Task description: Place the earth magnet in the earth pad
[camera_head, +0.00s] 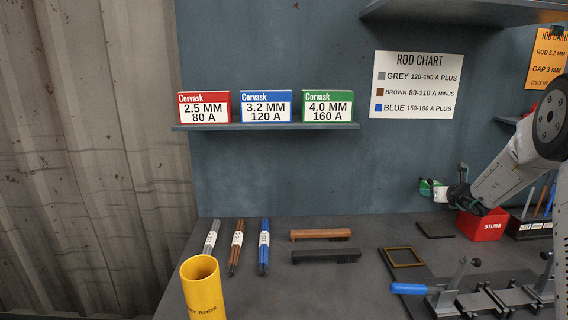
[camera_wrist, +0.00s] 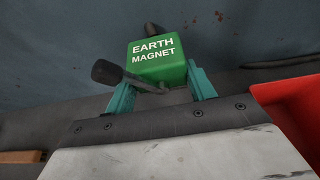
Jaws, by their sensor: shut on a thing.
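The earth magnet (camera_wrist: 157,50) is a green block with white lettering and a dark knob or lever. My gripper (camera_wrist: 160,84) is shut on it, with a teal finger on either side. In the head view the magnet (camera_head: 426,187) is held in the air at the right, in front of the blue-grey wall and above the bench. No pad carries a readable earth label. A square with a brass-coloured frame (camera_head: 403,248) lies on the bench below and left of my gripper (camera_head: 438,190). A plain dark square (camera_head: 435,230) lies behind it, nearer the wall.
A red box (camera_head: 481,225) stands just right of the dark square, under my arm. A blue-handled clamp fixture (camera_head: 411,289) is at the front right. Two brushes (camera_head: 320,235), rod bundles (camera_head: 237,247) and a yellow tube (camera_head: 203,287) are further left.

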